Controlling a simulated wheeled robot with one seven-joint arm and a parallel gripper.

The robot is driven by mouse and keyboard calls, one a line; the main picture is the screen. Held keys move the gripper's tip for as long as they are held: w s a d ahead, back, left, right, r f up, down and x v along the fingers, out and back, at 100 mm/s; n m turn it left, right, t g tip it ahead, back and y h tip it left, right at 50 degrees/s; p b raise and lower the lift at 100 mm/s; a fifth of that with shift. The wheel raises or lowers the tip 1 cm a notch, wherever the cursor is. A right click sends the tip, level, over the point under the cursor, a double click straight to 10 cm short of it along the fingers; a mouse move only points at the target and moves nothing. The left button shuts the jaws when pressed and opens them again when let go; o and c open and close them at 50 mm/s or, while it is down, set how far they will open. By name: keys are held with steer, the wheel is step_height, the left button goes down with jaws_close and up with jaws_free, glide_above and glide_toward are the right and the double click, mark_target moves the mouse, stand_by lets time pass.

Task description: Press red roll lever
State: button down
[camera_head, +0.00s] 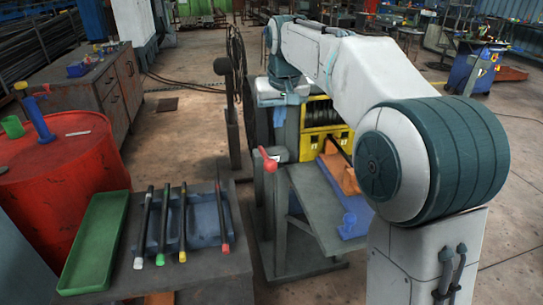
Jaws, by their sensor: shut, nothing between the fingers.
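The red roll lever (267,160) shows as a red handle on top of a grey upright post, in front of the yellow-fronted machine (341,114). My arm reaches away from the lower right and bends down at its far end. My gripper (278,121) hangs there, pointing down, small in the picture. It is shut and empty, above and slightly to the right of the red handle in the picture. A gap shows between them; the depth between them is hard to tell.
A grey plate (314,205) with an orange block (340,172) and blue part (350,225) lies right of the lever. A dark knobbed post (231,110) stands left. A table with a green tray (95,240) and several rods is near left, beside a red drum (60,165).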

mark_target(271, 161)
steer(key=shift+w+a+r, duration=0.1)
steer(key=shift+w+a, duration=0.25)
steer(key=shift+w, duration=0.05)
steer(key=x, duration=0.9)
steer(key=s+b+x, duration=0.1)
steer(key=x, duration=0.4)
steer(key=shift+d, duration=0.1)
